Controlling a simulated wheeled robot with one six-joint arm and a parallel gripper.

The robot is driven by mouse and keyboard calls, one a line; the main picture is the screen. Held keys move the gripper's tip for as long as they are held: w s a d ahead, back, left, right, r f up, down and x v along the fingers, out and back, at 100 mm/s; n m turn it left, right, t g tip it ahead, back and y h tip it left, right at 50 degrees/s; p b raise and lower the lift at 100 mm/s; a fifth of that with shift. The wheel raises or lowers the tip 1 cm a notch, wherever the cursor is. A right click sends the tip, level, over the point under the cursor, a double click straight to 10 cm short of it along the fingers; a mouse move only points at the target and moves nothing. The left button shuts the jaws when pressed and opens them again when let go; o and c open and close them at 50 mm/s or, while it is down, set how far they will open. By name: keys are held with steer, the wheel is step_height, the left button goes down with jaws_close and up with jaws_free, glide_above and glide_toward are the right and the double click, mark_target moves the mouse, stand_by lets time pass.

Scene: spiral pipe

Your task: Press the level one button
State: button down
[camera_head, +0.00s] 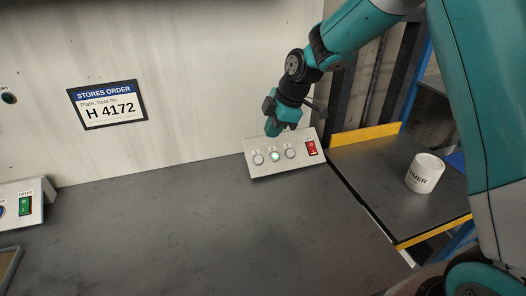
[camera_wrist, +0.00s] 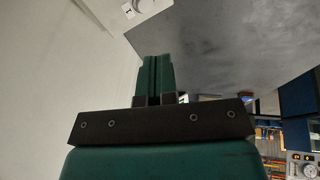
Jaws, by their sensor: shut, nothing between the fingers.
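A sloped white control box (camera_head: 284,170) stands on the grey worktop against the wall in the head view. My gripper (camera_head: 272,130) is shut and empty, pointing down just above the box's back edge. Its closed green fingers (camera_wrist: 157,75) show in the wrist view.
A red switch (camera_head: 311,147) is at the box's right end. A white cup-like container (camera_head: 424,173) stands on a lower shelf (camera_head: 375,190) to the right, edged in yellow. Another box with a green switch (camera_head: 25,206) is far left. The middle worktop (camera_head: 190,220) is clear.

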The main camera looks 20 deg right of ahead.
steer(key=p, duration=0.2)
glide_above(257, 160)
steer(key=s+d, duration=0.1)
steer(key=s, duration=0.2)
step_height(257, 160, down, 7)
steer(key=shift+r, duration=0.1)
steer(key=shift+w+f, duration=0.75)
steer(key=shift+f, duration=0.25)
steer(key=shift+w+f+p, duration=0.35)
steer(key=shift+w+f, duration=0.05)
steer(key=shift+f, duration=0.25)
